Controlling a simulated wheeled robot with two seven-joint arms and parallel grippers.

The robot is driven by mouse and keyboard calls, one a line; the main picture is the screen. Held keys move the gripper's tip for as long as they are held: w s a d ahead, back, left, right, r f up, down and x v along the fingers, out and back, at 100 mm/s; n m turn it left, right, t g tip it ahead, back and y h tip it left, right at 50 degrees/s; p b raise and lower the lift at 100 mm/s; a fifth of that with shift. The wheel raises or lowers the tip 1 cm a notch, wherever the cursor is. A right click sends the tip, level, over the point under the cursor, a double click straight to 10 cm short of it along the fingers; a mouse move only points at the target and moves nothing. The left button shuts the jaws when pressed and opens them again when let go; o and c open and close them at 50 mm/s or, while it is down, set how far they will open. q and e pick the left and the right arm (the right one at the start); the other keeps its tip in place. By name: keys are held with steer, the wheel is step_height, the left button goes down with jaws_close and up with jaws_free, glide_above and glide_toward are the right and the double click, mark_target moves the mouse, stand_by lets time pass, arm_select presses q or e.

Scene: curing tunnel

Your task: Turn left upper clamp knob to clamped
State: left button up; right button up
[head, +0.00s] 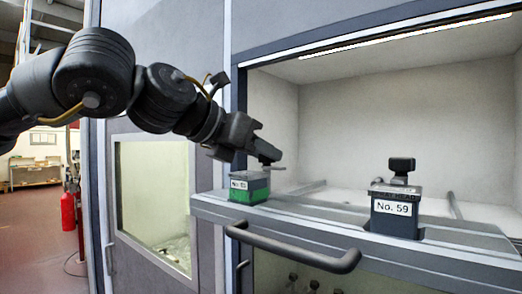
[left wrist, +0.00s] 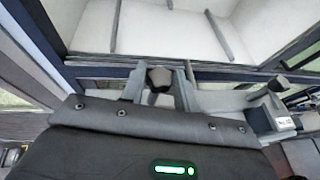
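The left clamp block (head: 248,188) sits on the front ledge of the tunnel opening, with a green lower part and a small white label I cannot read fully. My left gripper (head: 268,156) is just above it and hides its knob in the head view. In the left wrist view the dark knob (left wrist: 160,77) lies between the two spread fingers of my left gripper (left wrist: 159,86). The fingers look apart, and I see no clear contact with the knob. My right gripper is in neither view.
A second clamp block (head: 396,212) labelled No. 59, with an upright dark knob (head: 402,166), stands farther right on the ledge. A dark bar handle (head: 292,248) sticks out below the ledge. A window panel (head: 155,205) is at the left. The chamber is mostly empty.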

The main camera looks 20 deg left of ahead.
arm_select(q)
steer(key=c, duration=0.5)
steer(key=shift+m+h, duration=0.3)
steer(key=shift+h, duration=0.1)
steer(key=m+g+h, duration=0.2)
steer(key=shift+w+a+m, duration=0.2)
steer(key=shift+m, duration=0.1)
steer(key=m+g+h, duration=0.1)
steer(key=g, duration=0.1)
steer(key=m+g+h, duration=0.1)
steer(key=m, duration=0.1)
steer(key=shift+w+a+r+m+g+h, duration=0.1)
steer(key=shift+w+r+m+g+h, duration=0.1)
steer(key=shift+m+g+h, duration=0.15)
steer(key=m+g, duration=0.3)
steer(key=m+g+h, duration=0.1)
steer(key=g, duration=0.1)
steer(key=shift+w+m+g, duration=0.25)
steer(key=m+g, duration=0.2)
steer(key=g, duration=0.1)
steer(key=m+g+y, duration=0.1)
steer(key=m, duration=0.1)
steer(key=shift+w+f+g, duration=0.1)
steer(key=shift+w+g, duration=0.15)
steer(key=shift+g, duration=0.05)
steer(key=shift+m, duration=0.3)
